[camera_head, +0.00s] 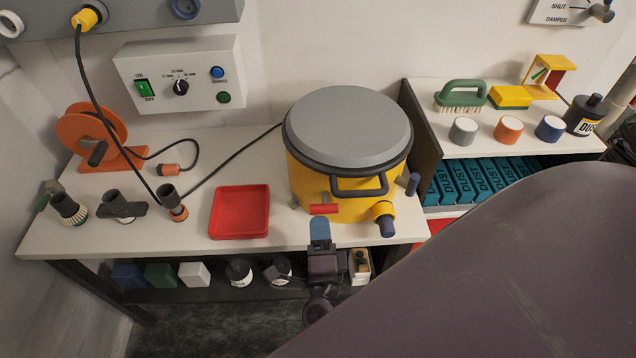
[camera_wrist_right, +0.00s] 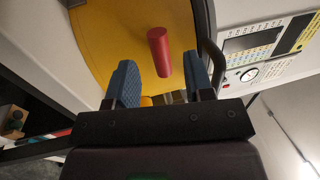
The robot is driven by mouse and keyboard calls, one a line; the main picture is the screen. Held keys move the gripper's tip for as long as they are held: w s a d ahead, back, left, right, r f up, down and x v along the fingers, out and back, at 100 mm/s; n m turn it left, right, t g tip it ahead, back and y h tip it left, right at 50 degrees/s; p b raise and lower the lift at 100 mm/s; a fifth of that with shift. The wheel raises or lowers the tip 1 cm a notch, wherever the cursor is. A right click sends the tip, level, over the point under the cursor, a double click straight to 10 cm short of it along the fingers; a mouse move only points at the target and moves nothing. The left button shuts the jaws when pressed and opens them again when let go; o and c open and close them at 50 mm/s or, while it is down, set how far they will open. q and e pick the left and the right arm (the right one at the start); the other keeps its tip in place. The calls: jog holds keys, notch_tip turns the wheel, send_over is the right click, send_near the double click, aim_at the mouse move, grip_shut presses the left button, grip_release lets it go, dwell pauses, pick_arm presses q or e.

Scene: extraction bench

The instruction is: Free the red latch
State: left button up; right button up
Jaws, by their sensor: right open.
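The red latch (camera_head: 323,209) is a short red bar on the front of the yellow drum (camera_head: 350,207), below the rim of its grey lid (camera_head: 347,118). In the right wrist view the latch (camera_wrist_right: 159,51) appears as a red cylinder in front of the yellow wall, roughly between and beyond my fingertips. My right gripper (camera_head: 320,226) is open, with blue fingers, just below the latch in the head view. Its two fingers (camera_wrist_right: 160,75) stand apart with nothing held between them. I cannot tell whether either finger touches the latch. My left gripper is not in view.
A dark handle (camera_head: 359,192) sits right of the latch, and a yellow port with a dark end (camera_head: 386,221) is lower right. A red tray (camera_head: 240,211) lies left of the drum. A large part of my arm blocks the lower right of the head view.

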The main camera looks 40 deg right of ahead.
jog(key=v, duration=0.5)
jog(key=shift+s+a, duration=0.2)
jog(key=shift+s, duration=0.1)
